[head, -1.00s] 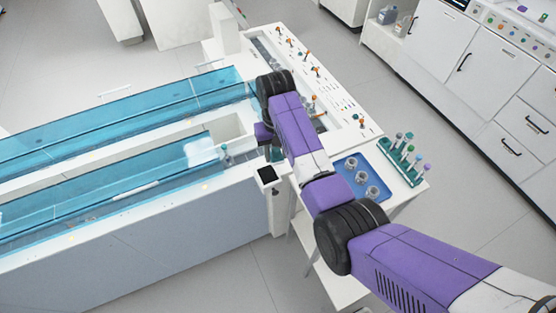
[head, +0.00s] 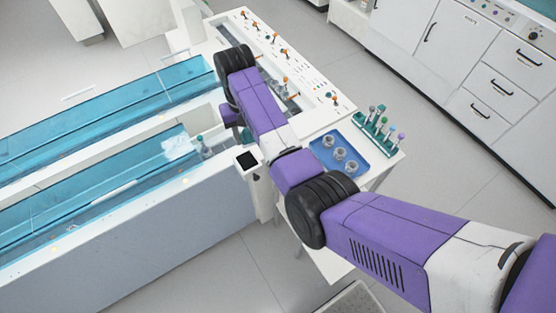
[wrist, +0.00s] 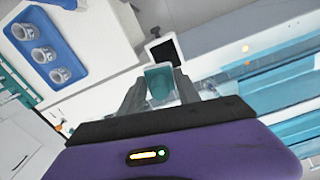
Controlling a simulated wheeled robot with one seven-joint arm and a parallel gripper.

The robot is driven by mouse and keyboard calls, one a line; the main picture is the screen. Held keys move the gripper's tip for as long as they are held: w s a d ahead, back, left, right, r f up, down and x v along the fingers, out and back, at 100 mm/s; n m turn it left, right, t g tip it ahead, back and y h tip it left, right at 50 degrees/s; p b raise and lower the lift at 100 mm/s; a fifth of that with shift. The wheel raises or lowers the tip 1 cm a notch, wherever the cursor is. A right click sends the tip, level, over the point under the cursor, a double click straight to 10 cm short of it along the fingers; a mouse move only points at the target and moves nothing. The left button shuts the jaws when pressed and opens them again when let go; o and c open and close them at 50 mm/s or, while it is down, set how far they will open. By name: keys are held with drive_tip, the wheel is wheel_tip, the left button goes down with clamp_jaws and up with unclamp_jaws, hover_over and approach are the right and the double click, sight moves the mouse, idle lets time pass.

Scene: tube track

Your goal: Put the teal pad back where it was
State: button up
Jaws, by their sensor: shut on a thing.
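The teal pad (wrist: 159,84) shows in the wrist view as a small teal block between my two fingers. My gripper (wrist: 158,92) is shut on it and points toward the corner of the tank bench near a small black square panel (wrist: 163,51). In the head view the fingers and the pad are mostly hidden behind my purple arm, above the near end of the tank bench. I cannot tell whether the pad touches anything below it.
Long blue water channels (head: 100,105) run to the left. A blue tray (head: 322,147) with three grey cups stands on the white table at right, beside a teal rack (head: 366,127) of tubes. A panel with several orange-topped levers lies behind my arm. Floor at right is clear.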

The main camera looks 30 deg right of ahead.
drive_tip(key=s+d+r+m, duration=0.35)
drive_tip(key=d+m, duration=0.25)
drive_tip(key=m, duration=0.2)
drive_tip(key=s+d+r+m, duration=0.2)
drive_tip(key=s+d+m, duration=0.2)
drive_tip(key=d+m, duration=0.3)
drive_tip(key=shift+m, duration=0.5)
drive_tip(key=f+b, duration=0.1)
drive_tip(key=f, duration=0.4)
drive_tip(key=f+b, duration=0.2)
drive_tip(key=f, duration=0.3)
drive_tip(key=a+f+b, duration=0.1)
drive_tip(key=f, duration=0.4)
drive_tip(key=shift+f+b, duration=0.1)
drive_tip(key=shift+b, duration=0.25)
drive_tip(key=shift+f, duration=2.35)
drive_tip(key=shift+f, duration=0.15)
drive_tip(key=o, duration=1.2)
